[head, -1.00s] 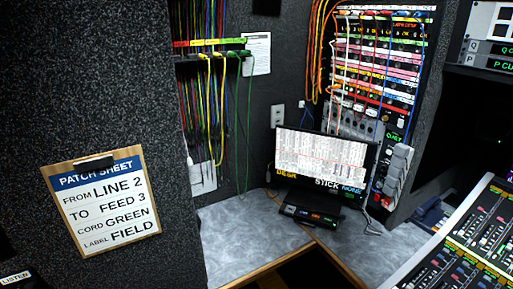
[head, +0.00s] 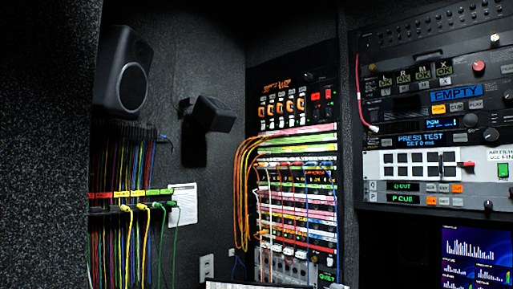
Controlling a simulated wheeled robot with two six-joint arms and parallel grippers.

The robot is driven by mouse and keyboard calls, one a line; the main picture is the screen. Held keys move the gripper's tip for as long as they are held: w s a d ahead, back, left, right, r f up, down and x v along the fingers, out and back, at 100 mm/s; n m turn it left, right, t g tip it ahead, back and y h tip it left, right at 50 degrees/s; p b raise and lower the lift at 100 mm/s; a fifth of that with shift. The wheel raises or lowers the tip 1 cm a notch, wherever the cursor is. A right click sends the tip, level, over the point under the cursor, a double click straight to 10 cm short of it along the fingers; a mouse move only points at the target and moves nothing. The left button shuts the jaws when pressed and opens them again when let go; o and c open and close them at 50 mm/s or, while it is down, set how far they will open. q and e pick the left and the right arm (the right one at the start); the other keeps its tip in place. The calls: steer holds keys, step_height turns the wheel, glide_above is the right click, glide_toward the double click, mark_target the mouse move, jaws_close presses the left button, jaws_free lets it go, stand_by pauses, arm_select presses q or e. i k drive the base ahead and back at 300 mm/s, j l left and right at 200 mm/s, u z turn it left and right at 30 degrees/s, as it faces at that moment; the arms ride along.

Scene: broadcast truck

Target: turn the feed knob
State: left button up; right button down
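Neither of my grippers is in the head view. No knob carries a label that I can read as "feed". On the equipment rack at the right, a dark round knob (head: 491,135) sits right of a blue display (head: 434,137) reading "PRESS TEST". A red round knob (head: 478,67) is higher on the rack. A small dark knob (head: 488,205) is low on the rack, right of the green "P CUE" display (head: 404,199).
A patch bay (head: 297,190) with coloured cords stands in the middle. Hanging cords (head: 128,240) and a black speaker (head: 122,70) are at the left. A screen with bar graphs (head: 470,250) is at the lower right.

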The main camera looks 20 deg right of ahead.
mark_target(309, 76)
steer(key=i+l+z, duration=0.15)
steer(key=i, duration=0.4)
steer(key=i+l+z, duration=0.2)
steer(key=i, duration=0.4)
